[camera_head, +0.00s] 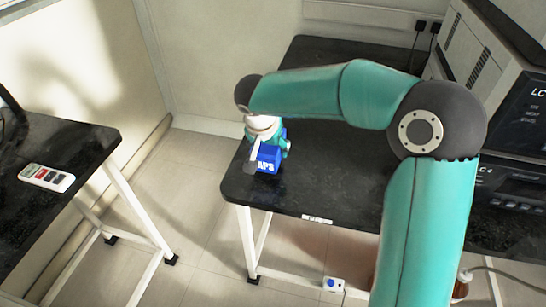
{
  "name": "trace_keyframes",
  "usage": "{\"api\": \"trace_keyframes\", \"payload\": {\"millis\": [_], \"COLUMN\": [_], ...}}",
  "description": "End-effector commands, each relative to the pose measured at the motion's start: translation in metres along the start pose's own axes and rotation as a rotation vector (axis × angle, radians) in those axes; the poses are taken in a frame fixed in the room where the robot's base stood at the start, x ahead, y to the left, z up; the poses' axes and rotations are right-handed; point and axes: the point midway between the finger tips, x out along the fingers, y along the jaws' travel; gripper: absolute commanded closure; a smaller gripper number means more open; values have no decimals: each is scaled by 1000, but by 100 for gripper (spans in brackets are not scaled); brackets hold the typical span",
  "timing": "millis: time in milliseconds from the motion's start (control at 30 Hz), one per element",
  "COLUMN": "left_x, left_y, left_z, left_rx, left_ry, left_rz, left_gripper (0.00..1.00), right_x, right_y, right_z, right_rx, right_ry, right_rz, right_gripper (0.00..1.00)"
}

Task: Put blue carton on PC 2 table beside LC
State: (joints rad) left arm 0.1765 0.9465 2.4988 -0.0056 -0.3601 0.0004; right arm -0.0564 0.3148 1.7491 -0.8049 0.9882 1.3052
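The blue carton (268,158), with white lettering on its front, is at the left front corner of the black table (330,180) that also bears the LC instrument (510,105). My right arm reaches in from the bottom right and bends over to the carton. My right gripper (267,150) points down at the carton, with finger parts on its left and right sides. I cannot tell whether the fingers press on it, or whether its underside touches the tabletop. My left gripper is not in view.
Another black table (85,150) stands at the left with a white remote-like device (46,178) on it. A floor gap separates the tables. A small white box with a blue button (333,284) and a brown bottle (461,284) are low at the front. The tabletop behind the arm looks clear.

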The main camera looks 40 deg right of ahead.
Motion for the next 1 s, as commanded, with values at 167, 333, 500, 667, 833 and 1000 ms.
{"api": "trace_keyframes", "payload": {"millis": [167,333,500,667,833,1000], "left_x": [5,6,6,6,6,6], "left_y": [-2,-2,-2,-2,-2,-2], "left_z": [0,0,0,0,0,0], "left_rx": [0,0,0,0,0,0], "left_ry": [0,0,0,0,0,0], "left_rz": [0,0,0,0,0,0], "left_gripper": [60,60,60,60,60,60], "right_x": [23,37,37,37,36,35], "right_y": [0,0,0,0,-1,-1], "right_z": [10,15,16,16,16,15], "right_rx": [-3,-2,-2,-2,-2,-2], "right_ry": [-2,-1,-2,-2,-1,0], "right_rz": [2,0,0,0,0,-1], "right_gripper": [73,73,73,7,7,7]}}
